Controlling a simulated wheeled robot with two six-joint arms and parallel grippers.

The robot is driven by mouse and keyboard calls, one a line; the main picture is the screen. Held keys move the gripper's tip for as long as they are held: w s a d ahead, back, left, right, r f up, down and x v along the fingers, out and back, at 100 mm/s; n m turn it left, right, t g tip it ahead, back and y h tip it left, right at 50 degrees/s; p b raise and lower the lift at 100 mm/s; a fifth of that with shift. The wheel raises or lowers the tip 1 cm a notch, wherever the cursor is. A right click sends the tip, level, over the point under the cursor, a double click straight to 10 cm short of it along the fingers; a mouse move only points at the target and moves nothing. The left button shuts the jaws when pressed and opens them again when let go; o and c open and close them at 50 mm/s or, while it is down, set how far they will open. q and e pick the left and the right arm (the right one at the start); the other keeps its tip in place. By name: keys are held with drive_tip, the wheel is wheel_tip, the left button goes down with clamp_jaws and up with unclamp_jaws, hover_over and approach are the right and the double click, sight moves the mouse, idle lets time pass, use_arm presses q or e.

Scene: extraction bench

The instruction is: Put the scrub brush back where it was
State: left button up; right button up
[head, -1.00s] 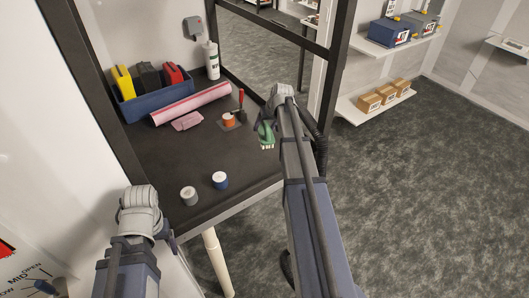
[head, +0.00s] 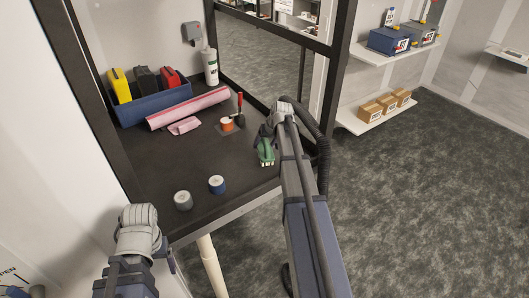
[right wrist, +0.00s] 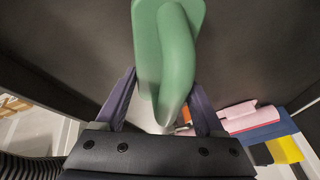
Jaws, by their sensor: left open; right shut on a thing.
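The scrub brush has a green body and pale bristles. In the head view the brush (head: 265,149) is over the right part of the dark bench top (head: 190,155), bristles down; I cannot tell whether they touch it. My right gripper (head: 264,137) is shut on the brush. In the right wrist view the green brush (right wrist: 168,50) is between the two purple fingers of the right gripper (right wrist: 163,100). My left gripper (head: 168,257) is open, low at the left, outside the bench's front edge, and partly hidden by its own wrist.
A grey roll (head: 183,200) and a blue roll (head: 217,184) stand near the front edge. An orange roll (head: 226,124) is beside a red-handled tool (head: 240,107). A pink cloth (head: 184,126), pink roll (head: 190,108), blue bin (head: 155,106) and white bottle (head: 210,67) are further back.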

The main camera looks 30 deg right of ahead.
sight(272, 152)
use_arm(q)
drive_tip(key=shift+f+b, duration=0.8)
drive_tip(key=shift+f, duration=0.45)
use_arm(e)
drive_tip(key=shift+f, duration=1.3)
drive_tip(key=shift+f, duration=0.2)
use_arm(q)
drive_tip(key=shift+f, duration=0.1)
use_arm(e)
drive_tip(key=o, duration=1.3)
drive_tip(key=shift+r, duration=0.1)
drive_tip(key=shift+p+v, duration=0.7)
drive_tip(key=shift+v, duration=0.15)
drive_tip(key=p+v, duration=0.8)
drive_tip(key=v, duration=0.1)
drive_tip(key=shift+w+r, duration=0.1)
drive_tip(key=shift+r, duration=0.1)
drive_tip(key=shift+s+r+p, duration=0.35)
drive_tip(key=shift+r+p, duration=0.25)
drive_tip(key=shift+p, duration=0.2)
use_arm(q)
wheel_tip(272, 152, up, 11)
